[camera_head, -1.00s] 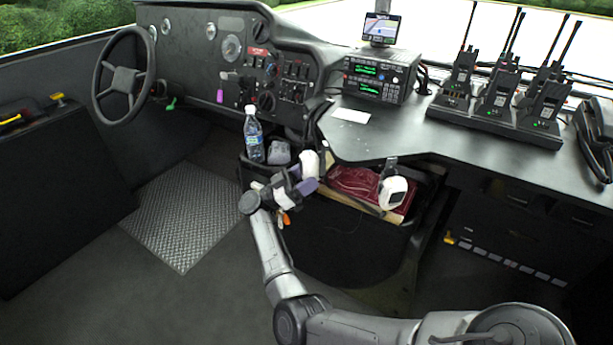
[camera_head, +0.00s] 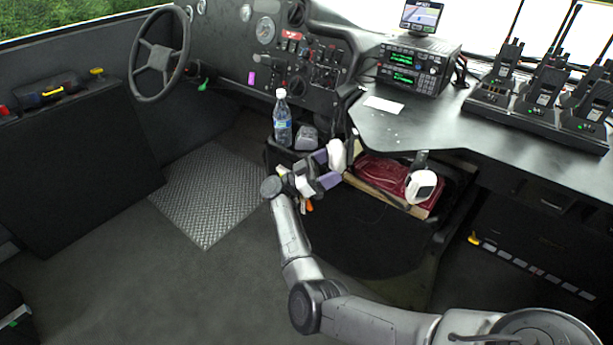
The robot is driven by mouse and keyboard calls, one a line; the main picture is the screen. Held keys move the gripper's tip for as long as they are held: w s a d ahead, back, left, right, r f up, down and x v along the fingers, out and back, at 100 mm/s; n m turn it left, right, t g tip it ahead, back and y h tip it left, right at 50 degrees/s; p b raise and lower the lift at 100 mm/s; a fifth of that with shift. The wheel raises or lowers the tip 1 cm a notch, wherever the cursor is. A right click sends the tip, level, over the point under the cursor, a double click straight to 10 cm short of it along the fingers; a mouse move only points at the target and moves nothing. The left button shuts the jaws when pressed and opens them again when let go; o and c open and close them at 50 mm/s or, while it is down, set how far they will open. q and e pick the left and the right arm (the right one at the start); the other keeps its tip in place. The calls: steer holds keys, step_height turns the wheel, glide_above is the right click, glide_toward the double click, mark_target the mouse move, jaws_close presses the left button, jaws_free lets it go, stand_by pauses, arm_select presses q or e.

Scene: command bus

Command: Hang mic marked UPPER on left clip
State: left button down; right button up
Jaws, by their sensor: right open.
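My right gripper (camera_head: 331,168) is open, its two purple-padded fingers spread and pointing right. A white rounded object (camera_head: 337,153), which looks like a handheld mic, is right at the fingertips; I cannot tell whether they touch it. A second white mic (camera_head: 421,187) with a dark face patch hangs at the desk's front edge, from a dark clip (camera_head: 420,160), to the right. No UPPER marking is readable on either. The left clip is not clearly distinguishable. My left gripper is not in view.
A water bottle (camera_head: 282,120) and a grey object (camera_head: 306,138) stand at the left of the bin below the desk. A dark red item (camera_head: 385,172) lies in it. The desk (camera_head: 420,125) bears a card, a radio unit (camera_head: 415,66) and several handheld radios. The floor at left is clear.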

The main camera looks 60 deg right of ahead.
steer(key=b+v, duration=0.4)
steer(key=v, duration=0.8)
steer(key=shift+f, duration=0.2)
steer(key=shift+w+a, duration=0.1)
